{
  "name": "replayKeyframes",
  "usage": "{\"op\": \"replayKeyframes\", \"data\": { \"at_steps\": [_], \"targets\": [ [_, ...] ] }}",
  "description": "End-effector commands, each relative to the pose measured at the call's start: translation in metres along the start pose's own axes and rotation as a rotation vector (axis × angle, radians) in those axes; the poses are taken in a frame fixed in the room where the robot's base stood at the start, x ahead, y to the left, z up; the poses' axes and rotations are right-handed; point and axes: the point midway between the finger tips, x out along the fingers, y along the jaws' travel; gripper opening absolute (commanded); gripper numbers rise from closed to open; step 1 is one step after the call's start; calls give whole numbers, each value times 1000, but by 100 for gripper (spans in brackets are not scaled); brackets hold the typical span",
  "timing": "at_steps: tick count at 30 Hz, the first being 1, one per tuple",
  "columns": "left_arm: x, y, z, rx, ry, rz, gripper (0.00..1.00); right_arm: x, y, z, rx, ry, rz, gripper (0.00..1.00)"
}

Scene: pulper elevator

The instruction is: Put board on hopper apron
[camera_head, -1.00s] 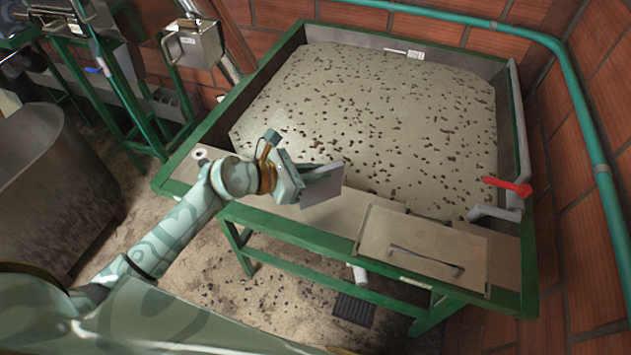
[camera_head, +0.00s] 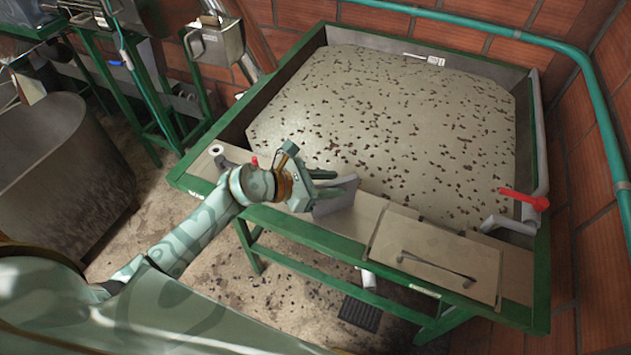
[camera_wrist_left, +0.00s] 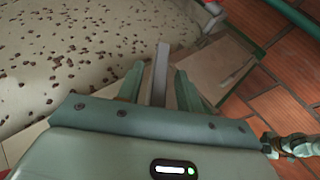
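My left gripper (camera_head: 318,187) is over the front ledge of the hopper. It is shut on a board (camera_head: 337,198), a thin grey plate held upright. The board's lower edge is close to the ledge; I cannot tell if it touches. In the left wrist view the board (camera_wrist_left: 160,75) shows edge-on between the two green fingers. The apron (camera_head: 366,212) is the flat tan strip along the front of the green-framed hopper (camera_head: 543,240).
A tan panel with a dark handle (camera_head: 435,262) lies on the right part of the ledge. A red lever (camera_head: 525,199) and grey pipe stand at the right. Dark-specked pale material (camera_head: 390,110) fills the hopper. A metal tub (camera_head: 65,170) stands at left.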

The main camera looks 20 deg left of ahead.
Motion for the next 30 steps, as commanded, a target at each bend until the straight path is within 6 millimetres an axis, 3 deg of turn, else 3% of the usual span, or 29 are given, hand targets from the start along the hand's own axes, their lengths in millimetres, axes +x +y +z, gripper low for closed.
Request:
{"op": "replayKeyframes", "data": {
  "at_steps": [15,21,30],
  "targets": [
    [-104,0,-4,2,5,2,36,18,-1,2,0,-1,0,0],
    [-118,0,-1,1,2,0,36,20,-1,3,1,-1,0,0],
    [-118,0,-1,1,2,0,36,19,-3,2,3,0,-3,0]
  ]
}}
